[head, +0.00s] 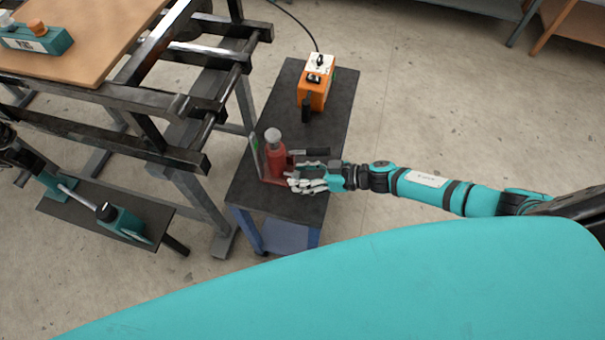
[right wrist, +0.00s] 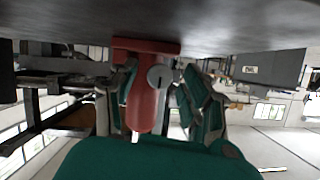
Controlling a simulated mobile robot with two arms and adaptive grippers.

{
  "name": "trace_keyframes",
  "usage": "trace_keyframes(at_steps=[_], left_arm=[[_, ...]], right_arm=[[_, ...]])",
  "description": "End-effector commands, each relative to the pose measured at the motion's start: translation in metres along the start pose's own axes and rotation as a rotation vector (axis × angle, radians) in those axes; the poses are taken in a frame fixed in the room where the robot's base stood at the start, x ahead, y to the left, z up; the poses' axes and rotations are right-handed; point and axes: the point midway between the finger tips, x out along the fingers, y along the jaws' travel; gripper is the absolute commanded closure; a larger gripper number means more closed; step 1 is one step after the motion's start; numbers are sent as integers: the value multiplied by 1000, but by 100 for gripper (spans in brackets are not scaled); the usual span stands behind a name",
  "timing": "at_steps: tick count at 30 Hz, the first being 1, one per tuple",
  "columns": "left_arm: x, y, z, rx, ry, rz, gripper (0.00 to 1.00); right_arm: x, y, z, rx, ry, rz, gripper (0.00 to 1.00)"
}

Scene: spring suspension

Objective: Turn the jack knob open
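The red bottle jack (head: 277,163) stands on the dark top of a small cart, with a pale round cap on top and a dark handle bar at its right. My right gripper (head: 300,183) is at the jack's base, on its right side in the head view. In the right wrist view the jack (right wrist: 142,105) appears upside down. Its round grey knob (right wrist: 160,77) with a dark slot lies between the two spread fingers of my right gripper (right wrist: 160,95). I cannot tell whether a finger touches it. The knob is hidden in the head view. My left gripper is not in view.
An orange box (head: 316,92) with a cable stands farther back on the cart top (head: 338,105). A black metal frame (head: 180,105) with a wooden board (head: 75,40) stands close on the left. Open floor (head: 430,100) lies to the right.

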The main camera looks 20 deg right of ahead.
Motion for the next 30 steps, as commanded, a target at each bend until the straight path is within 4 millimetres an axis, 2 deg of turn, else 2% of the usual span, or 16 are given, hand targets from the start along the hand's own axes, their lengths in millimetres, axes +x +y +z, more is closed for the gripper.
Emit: trace_keyframes(at_steps=[2, 10, 20, 30], left_arm=[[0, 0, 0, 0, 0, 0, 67], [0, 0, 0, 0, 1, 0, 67], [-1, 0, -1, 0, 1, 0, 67], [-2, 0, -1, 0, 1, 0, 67]], right_arm=[[0, 0, 0, 0, 0, 0, 64], [0, 0, 0, 0, 0, 0, 99], [0, 0, 0, -29, 2, 13, 100], [0, -2, 1, -222, 9, 94, 100]])
